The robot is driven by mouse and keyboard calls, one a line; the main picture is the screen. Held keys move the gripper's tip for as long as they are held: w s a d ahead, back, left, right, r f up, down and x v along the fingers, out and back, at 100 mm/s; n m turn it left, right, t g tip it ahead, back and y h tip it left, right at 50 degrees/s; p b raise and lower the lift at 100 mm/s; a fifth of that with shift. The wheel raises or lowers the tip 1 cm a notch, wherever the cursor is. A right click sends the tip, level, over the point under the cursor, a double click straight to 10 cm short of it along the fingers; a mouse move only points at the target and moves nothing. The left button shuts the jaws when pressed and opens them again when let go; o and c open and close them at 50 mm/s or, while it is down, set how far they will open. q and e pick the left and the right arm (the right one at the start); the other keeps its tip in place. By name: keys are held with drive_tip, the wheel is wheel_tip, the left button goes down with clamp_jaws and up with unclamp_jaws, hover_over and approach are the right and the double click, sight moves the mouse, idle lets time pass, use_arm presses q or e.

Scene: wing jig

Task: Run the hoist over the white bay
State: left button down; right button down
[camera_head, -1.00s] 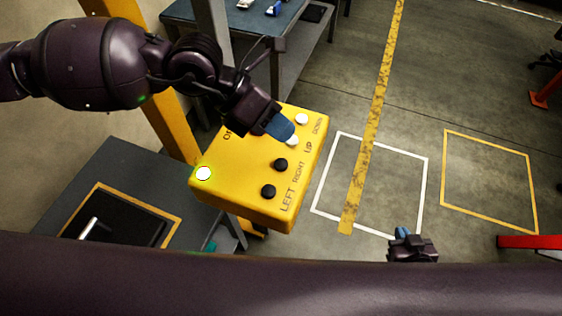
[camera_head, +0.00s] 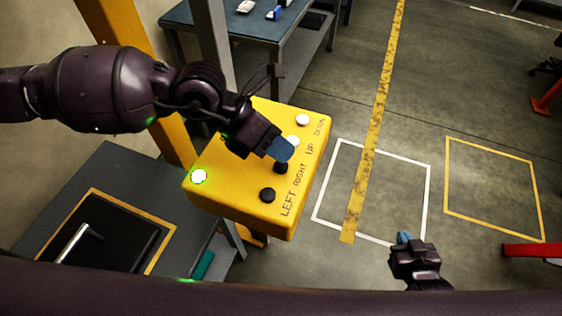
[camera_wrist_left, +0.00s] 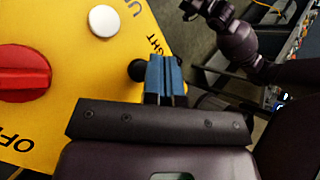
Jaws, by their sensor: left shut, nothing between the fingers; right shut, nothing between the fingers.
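The yellow control box (camera_head: 225,195) fills the middle of the head view. Its labels read LEFT, RIGHT, UP and DOWN beside black and white buttons. My left gripper (camera_head: 281,150) is shut and empty, its blue tips at the black RIGHT button (camera_head: 280,168); contact cannot be told. In the left wrist view the tips (camera_wrist_left: 165,78) are beside that button (camera_wrist_left: 136,70). A red knob (camera_wrist_left: 22,73) shows there too. The black LEFT button (camera_head: 267,195) is clear. The white bay (camera_head: 427,200) is a white floor outline. My right gripper (camera_head: 403,239) is shut and empty. No hoist is visible.
A yellow floor stripe (camera_head: 375,130) crosses the white bay. A yellow outlined bay (camera_head: 492,152) lies to its right. A grey table (camera_head: 115,165) with a black panel is at lower left, and another table (camera_head: 265,28) is behind. A red beam (camera_head: 530,250) is at right.

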drive_tip(key=shift+s+d+f, duration=0.1)
drive_tip(key=shift+s+f, duration=0.35)
drive_tip(key=shift+s, duration=0.05)
drive_tip(key=shift+w+r, duration=0.1)
drive_tip(key=shift+w, duration=0.1)
drive_tip(key=shift+w+r, duration=0.35)
drive_tip(key=shift+w, duration=0.05)
drive_tip(key=shift+s+f, duration=0.1)
drive_tip(key=shift+s, duration=0.1)
use_arm(q)
drive_tip(key=shift+f, duration=0.15)
drive_tip(key=shift+f+b, duration=0.25)
drive_tip(key=shift+b, duration=0.05)
use_arm(e)
drive_tip(key=shift+w+f, duration=0.15)
drive_tip(key=shift+f, duration=0.15)
use_arm(q)
drive_tip(key=shift+f, duration=0.15)
use_arm(e)
drive_tip(key=shift+f, duration=0.1)
